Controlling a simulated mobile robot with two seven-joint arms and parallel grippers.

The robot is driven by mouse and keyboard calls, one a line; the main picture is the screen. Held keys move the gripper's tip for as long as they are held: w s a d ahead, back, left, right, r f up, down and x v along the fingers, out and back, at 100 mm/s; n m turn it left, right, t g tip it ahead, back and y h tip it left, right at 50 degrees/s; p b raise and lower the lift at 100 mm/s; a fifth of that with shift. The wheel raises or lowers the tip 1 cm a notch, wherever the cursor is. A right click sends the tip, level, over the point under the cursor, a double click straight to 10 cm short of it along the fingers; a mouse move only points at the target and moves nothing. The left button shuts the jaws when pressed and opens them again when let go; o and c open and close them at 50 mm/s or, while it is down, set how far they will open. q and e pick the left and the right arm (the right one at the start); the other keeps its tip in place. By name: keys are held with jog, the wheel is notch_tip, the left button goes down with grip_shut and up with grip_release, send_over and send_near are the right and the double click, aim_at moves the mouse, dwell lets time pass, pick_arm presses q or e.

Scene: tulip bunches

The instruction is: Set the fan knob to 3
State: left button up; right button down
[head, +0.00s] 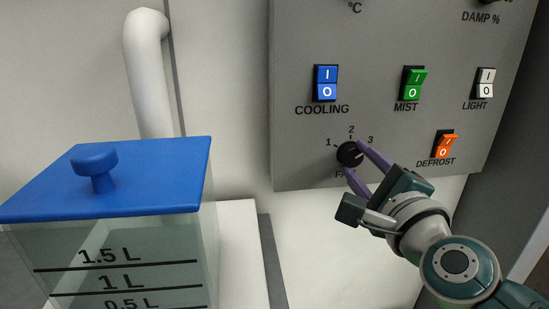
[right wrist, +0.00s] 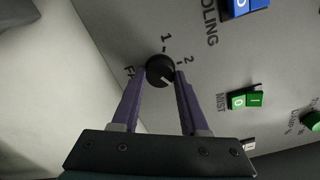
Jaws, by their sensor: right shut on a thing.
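The round black fan knob (head: 349,153) sits at the lower left of the grey panel, with marks 1, 2 and 3 around it. My right gripper (head: 352,156) reaches it from the lower right, its purple fingers on either side of it. In the right wrist view the gripper (right wrist: 160,75) is shut on the knob (right wrist: 159,70). A pale line on the knob there points down and right, past the 2, toward a part covered by a finger. The 3 is hidden in that view. My left gripper is out of view.
The grey panel (head: 300,130) also carries a blue cooling switch (head: 325,83), a green mist switch (head: 413,84), a white light switch (head: 485,83) and an orange defrost switch (head: 445,144). A clear tank with a blue lid (head: 150,170) stands at the left.

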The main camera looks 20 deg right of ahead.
jog(key=shift+m, duration=0.3)
jog(key=shift+c, duration=2.1)
grip_release()
jog(key=v, duration=1)
jog(key=shift+w+a+r, duration=0.1)
